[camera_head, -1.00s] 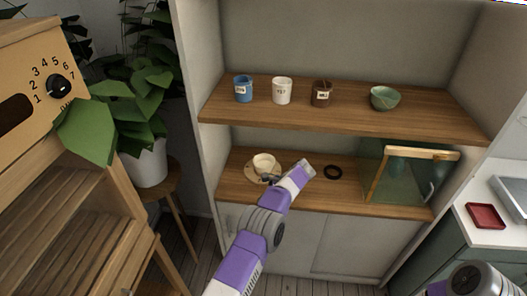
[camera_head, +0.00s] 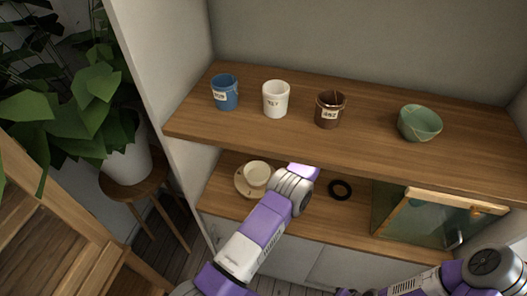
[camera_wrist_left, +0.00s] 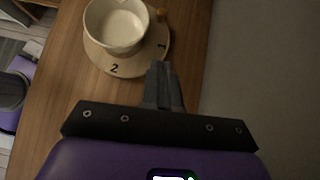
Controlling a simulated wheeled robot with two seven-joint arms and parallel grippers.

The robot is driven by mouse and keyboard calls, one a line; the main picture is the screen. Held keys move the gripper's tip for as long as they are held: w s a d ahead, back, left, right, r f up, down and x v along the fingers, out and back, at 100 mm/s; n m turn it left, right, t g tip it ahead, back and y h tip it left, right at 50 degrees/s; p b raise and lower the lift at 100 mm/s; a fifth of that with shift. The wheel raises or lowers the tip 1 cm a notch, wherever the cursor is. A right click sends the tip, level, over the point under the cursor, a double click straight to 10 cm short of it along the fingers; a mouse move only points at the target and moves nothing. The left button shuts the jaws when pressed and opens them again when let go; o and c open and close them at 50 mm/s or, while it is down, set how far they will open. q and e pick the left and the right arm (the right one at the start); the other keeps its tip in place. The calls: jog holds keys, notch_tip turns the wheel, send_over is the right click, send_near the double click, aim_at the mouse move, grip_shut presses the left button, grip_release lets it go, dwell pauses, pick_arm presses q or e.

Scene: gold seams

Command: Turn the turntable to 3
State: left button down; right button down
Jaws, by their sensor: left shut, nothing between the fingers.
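The turntable (camera_head: 243,185) is a small round pale wooden disc on the lower shelf, with a cream cup (camera_head: 257,173) on it. In the left wrist view the turntable (camera_wrist_left: 132,65) shows the numbers 2 and 1 on its rim, and a small orange-brown knob (camera_wrist_left: 161,15) stands at its far right edge beside the cup (camera_wrist_left: 117,27). My left gripper (camera_wrist_left: 158,70) is shut and empty, its tips close to the near rim between 2 and 1. I cannot tell whether they touch it. In the head view its fingers are hidden. My right gripper is out of view.
The upper shelf (camera_head: 350,147) overhangs the turntable and holds a blue cup (camera_head: 225,93), a white cup (camera_head: 276,99), a brown pot (camera_head: 329,109) and a green bowl (camera_head: 419,123).

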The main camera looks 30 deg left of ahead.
pick_arm(q)
jog(key=b+x, duration=0.2)
jog(key=x, duration=0.8)
jog(key=shift+s+b, duration=0.2)
jog(key=shift+b, duration=0.2)
jog(key=shift+s+a+b, duration=0.15)
jog(key=shift+a, duration=0.45)
jog(key=shift+s+a+b, duration=0.15)
jog(key=shift+s+a, duration=0.05)
jog(key=shift+a, duration=0.35)
jog(key=shift+s+a, duration=0.2)
jog(key=shift+a, duration=0.45)
jog(key=shift+s+a+n+g+p, duration=0.2)
jog(key=shift+a+n+g+p, duration=0.1)
jog(key=shift+a+n+p, duration=0.15)
jog(key=shift+a, duration=0.15)
jog(key=shift+f, duration=0.1)
